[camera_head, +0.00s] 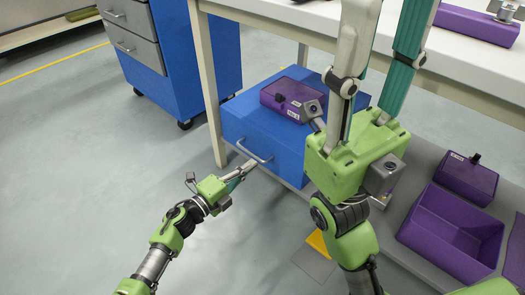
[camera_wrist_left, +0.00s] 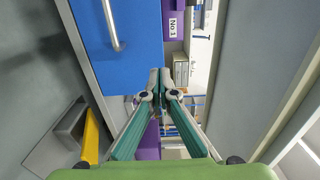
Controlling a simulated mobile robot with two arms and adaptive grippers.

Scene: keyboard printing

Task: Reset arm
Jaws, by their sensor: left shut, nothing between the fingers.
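My left gripper (camera_head: 248,166) is shut and empty, just in front of the metal handle (camera_head: 253,152) of a blue drawer box (camera_head: 240,120) under the table. In the left wrist view its two teal fingers (camera_wrist_left: 160,74) meet at the tips. The drawer handle (camera_wrist_left: 111,24) shows there at the upper left, apart from the fingers. My right gripper (camera_head: 388,25) is large and close to the head camera. Its two fingers stand wide apart and point up; the tips run toward the top edge of the picture.
A purple box (camera_head: 292,98) sits on the blue drawer box. A white table (camera_head: 290,18) spans the top. Purple bins (camera_head: 453,232) stand on a grey shelf at right. A blue cabinet (camera_head: 215,60) stands behind. The floor at left is clear.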

